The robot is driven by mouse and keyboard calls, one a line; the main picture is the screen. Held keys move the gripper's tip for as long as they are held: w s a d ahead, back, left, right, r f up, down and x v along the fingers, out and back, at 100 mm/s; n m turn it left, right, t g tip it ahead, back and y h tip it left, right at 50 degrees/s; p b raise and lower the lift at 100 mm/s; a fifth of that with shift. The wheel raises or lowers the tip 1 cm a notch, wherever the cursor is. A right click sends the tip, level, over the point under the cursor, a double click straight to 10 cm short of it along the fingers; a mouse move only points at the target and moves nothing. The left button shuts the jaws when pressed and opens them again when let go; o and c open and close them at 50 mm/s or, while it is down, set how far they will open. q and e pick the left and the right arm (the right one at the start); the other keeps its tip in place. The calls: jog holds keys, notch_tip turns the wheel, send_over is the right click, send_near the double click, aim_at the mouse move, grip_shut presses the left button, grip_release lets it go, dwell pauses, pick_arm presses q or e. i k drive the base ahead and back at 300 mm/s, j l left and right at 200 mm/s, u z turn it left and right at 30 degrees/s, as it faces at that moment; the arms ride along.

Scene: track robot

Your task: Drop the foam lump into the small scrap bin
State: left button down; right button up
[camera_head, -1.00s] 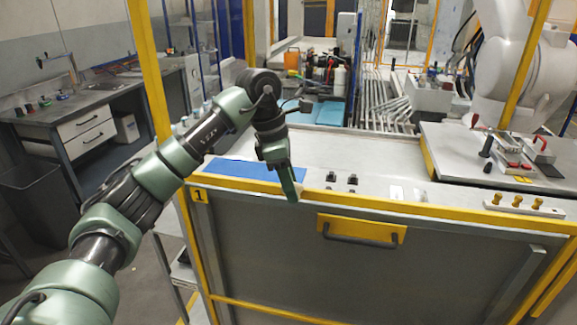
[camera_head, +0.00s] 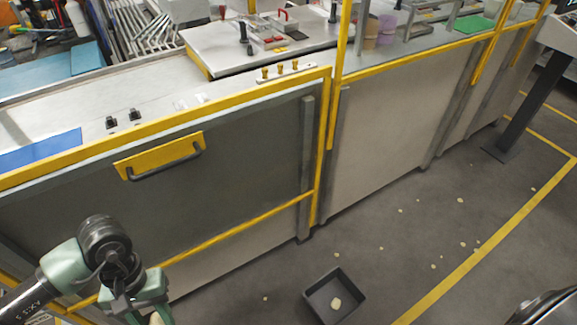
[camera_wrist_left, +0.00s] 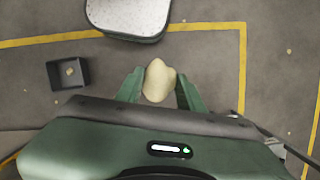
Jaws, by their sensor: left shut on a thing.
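The foam lump (camera_wrist_left: 158,82) is a pale yellow piece between the green fingers of my left gripper (camera_wrist_left: 160,90) in the wrist view. The gripper is shut on it, held above the floor. In the head view my left gripper (camera_head: 152,316) is at the bottom left, and the lump is mostly cut off by the lower edge. The small scrap bin (camera_head: 313,300) is a dark open square box on the floor, to the right of the gripper and apart from it. A pale scrap lies inside. In the wrist view the bin (camera_wrist_left: 54,77) is left of the gripper. My right gripper is not in view.
A grey panelled bench (camera_head: 200,200) with yellow frames runs along the left and back. Pale crumbs dot the floor (camera_head: 400,245), which is otherwise clear around the bin. A yellow floor line (camera_head: 480,255) runs on the right. A white-topped object (camera_wrist_left: 130,15) shows in the wrist view.

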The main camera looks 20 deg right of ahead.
aim_at(316, 304)
jog(key=k+u, duration=0.35)
jog(key=k+j+u, duration=0.15)
jog(key=u, duration=0.2)
jog(key=l+u, duration=0.15)
jog(key=l, duration=0.5)
jog(key=l+u, duration=0.15)
jog(key=l, duration=0.5)
jog(key=k+l+u, duration=0.15)
jog(key=l, duration=1.5)
jog(key=k+l, duration=0.15)
jog(key=l, duration=0.85)
